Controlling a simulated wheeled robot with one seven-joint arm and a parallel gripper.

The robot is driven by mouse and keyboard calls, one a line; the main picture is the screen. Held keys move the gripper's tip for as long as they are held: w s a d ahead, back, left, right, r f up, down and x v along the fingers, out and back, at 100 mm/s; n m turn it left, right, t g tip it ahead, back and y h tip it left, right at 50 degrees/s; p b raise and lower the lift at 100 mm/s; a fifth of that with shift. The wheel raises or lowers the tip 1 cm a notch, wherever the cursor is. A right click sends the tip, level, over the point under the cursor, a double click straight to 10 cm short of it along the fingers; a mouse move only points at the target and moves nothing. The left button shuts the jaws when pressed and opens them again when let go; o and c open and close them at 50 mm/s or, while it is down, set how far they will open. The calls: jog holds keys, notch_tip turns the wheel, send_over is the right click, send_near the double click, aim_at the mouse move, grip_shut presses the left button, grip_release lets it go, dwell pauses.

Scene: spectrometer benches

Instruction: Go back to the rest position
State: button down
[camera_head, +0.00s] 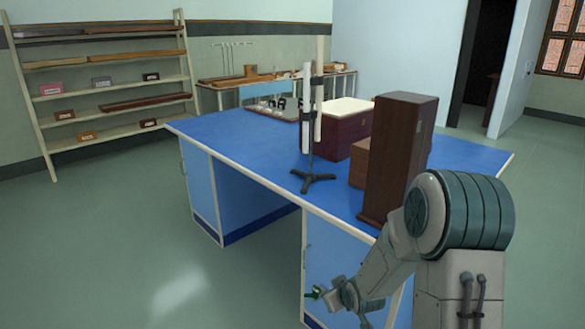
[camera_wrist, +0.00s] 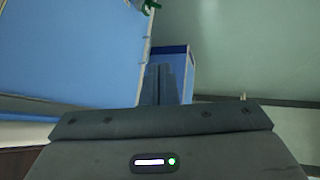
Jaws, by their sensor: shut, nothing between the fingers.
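My gripper (camera_head: 331,298) is low in front of the blue-topped bench (camera_head: 235,150), by its light blue side panel, at the lower middle of the head view. In the wrist view its two dark fingers (camera_wrist: 163,72) stand side by side, closed together with nothing between them. The grey gripper body fills the bottom of that view. My arm is bent down from the right. A small green thing (camera_head: 314,293) shows just beside the gripper; I cannot tell what it is.
On the bench stand a tall brown wooden box (camera_head: 402,150), a black tripod stand (camera_head: 314,180) with a white tube, and a dark red box (camera_head: 342,137) with a pale top. A shelf rack (camera_head: 98,93) is at the back left. The green floor (camera_head: 110,250) at left is clear.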

jog(key=s+d+r+m+g+h+p, duration=0.1)
jog(key=s+r+p, duration=0.4)
jog(key=s+r, duration=0.9)
jog(key=s+d+r+m+g+h+p, duration=0.1)
jog(key=s+r+m+g+p, duration=0.3)
jog(key=s+r, duration=0.9)
notch_tip(320, 180, up, 4)
jog(key=d+m+p, duration=0.1)
jog(key=p, duration=0.1)
jog(key=shift+s+r+g+p, duration=0.25)
jog(key=shift+s+g+p, duration=0.05)
jog(key=shift+s, duration=0.05)
